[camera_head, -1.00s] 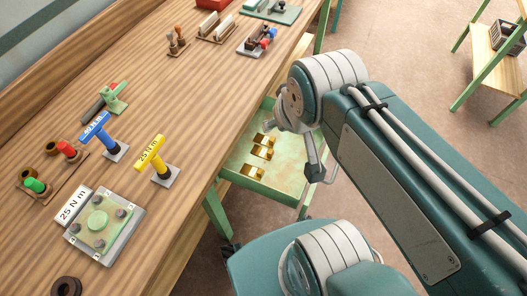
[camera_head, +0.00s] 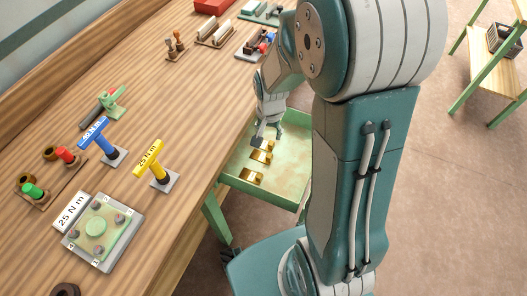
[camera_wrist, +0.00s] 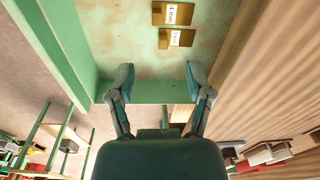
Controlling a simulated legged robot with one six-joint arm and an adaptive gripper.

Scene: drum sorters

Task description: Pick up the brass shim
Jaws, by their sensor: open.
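Several brass shims lie in a green tray beside the wooden bench in the head view: one at the back (camera_head: 267,145), one in the middle (camera_head: 260,157) and one at the front (camera_head: 251,177). In the wrist view two shims with white labels show at the top, an upper one (camera_wrist: 173,13) and a lower one (camera_wrist: 177,38); the labels are small and hard to read. My gripper (camera_head: 268,136) is above the tray's far end, close to the back shim in the picture. In the wrist view my gripper (camera_wrist: 158,74) is open and empty, its fingers apart from the shims.
The tray's green rim (camera_head: 246,188) stands around the shims. The wooden bench (camera_head: 190,105) is on the left, with a blue handled tool (camera_head: 98,136), a yellow one (camera_head: 152,158) and a plate with bolts (camera_head: 102,232). A green shelf (camera_head: 490,60) is at the right.

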